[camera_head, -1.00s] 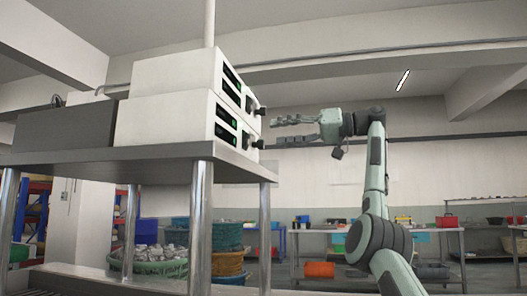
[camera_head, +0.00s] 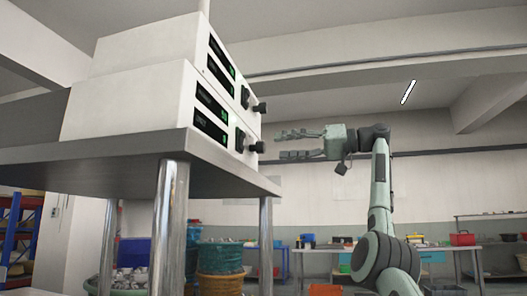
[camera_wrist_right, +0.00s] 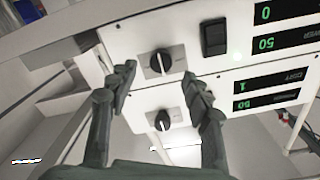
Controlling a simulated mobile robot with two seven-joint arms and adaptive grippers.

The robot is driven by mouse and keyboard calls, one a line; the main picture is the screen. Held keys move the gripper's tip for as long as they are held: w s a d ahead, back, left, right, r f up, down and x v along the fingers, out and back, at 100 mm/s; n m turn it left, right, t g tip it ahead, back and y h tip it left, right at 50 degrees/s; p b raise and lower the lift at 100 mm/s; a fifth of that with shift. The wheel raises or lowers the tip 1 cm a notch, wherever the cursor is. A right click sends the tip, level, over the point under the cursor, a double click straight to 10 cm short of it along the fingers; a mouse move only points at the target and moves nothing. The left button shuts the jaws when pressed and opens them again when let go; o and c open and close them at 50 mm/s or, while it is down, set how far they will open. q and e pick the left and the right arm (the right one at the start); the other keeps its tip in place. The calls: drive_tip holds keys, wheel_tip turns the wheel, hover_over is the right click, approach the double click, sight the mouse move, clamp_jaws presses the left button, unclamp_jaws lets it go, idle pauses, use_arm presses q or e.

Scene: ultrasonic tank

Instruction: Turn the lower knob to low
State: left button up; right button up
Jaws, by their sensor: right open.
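Two white units are stacked on a metal table. The lower knob (camera_head: 257,147) sticks out of the front panel of the lower unit (camera_head: 125,105), beside a dark switch (camera_head: 239,140). My right gripper (camera_head: 279,145) is open and empty, at about the lower knob's height and to its right, with a gap in the head view. The right wrist view looks upside down. There the lower knob (camera_wrist_right: 160,63) is the upper one in the picture, between my open fingers (camera_wrist_right: 163,92), with its pale line roughly upright. I cannot read its setting marks. My left gripper is out of view.
The upper unit (camera_head: 165,45) has its own knob (camera_head: 259,108), just above; it also shows in the right wrist view (camera_wrist_right: 162,120). The table edge (camera_head: 225,172) lies below the units. Air right of the panels is free except for my arm.

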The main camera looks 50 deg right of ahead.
sight(264, 148)
drive_tip(key=x, duration=0.6)
drive_tip(key=shift+w+a, duration=0.25)
drive_tip(key=shift+w, duration=0.05)
clamp_jaws()
